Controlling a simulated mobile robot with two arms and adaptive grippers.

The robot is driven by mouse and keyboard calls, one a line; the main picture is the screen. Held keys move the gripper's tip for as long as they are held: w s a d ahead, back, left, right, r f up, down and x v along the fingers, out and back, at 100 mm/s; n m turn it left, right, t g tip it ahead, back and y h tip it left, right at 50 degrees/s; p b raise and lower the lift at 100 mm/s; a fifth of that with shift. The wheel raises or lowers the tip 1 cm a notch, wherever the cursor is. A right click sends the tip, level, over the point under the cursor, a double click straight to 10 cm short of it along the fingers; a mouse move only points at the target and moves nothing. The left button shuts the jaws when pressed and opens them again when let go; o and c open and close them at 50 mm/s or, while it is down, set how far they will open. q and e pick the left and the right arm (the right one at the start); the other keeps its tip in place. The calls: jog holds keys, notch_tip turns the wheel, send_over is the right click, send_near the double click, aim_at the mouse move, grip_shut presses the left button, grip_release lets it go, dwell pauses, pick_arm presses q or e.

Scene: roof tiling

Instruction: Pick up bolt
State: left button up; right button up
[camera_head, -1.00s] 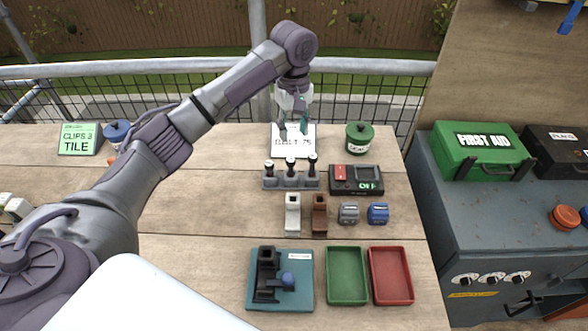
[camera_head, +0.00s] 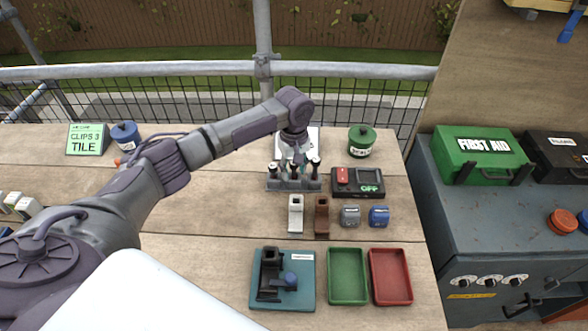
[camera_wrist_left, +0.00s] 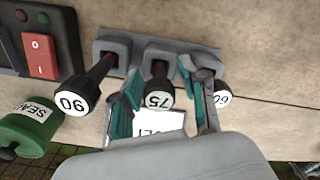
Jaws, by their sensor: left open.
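Three bolts with black heads and white number caps stand upright in a grey holder (camera_head: 292,184). In the left wrist view the caps read 90 (camera_wrist_left: 73,101), 75 (camera_wrist_left: 158,100) and 60 (camera_wrist_left: 222,98). My left gripper (camera_head: 293,163) is over the middle of the holder. In the left wrist view its teal-padded fingers (camera_wrist_left: 160,82) are open on either side of the 75 bolt, and the right finger partly covers the 60 bolt. Contact with the 75 bolt cannot be told. A white card (camera_head: 312,140) behind is mostly hidden by my arm. My right gripper is not in view.
Right of the holder is a black switch box (camera_head: 358,182) reading OFF, with a green pot (camera_head: 361,141) behind it. White (camera_head: 296,214) and brown (camera_head: 321,216) blocks stand in front. Green (camera_head: 347,276) and red (camera_head: 390,277) trays lie nearer.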

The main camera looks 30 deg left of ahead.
pick_arm(q)
grip_shut()
dwell(0.3)
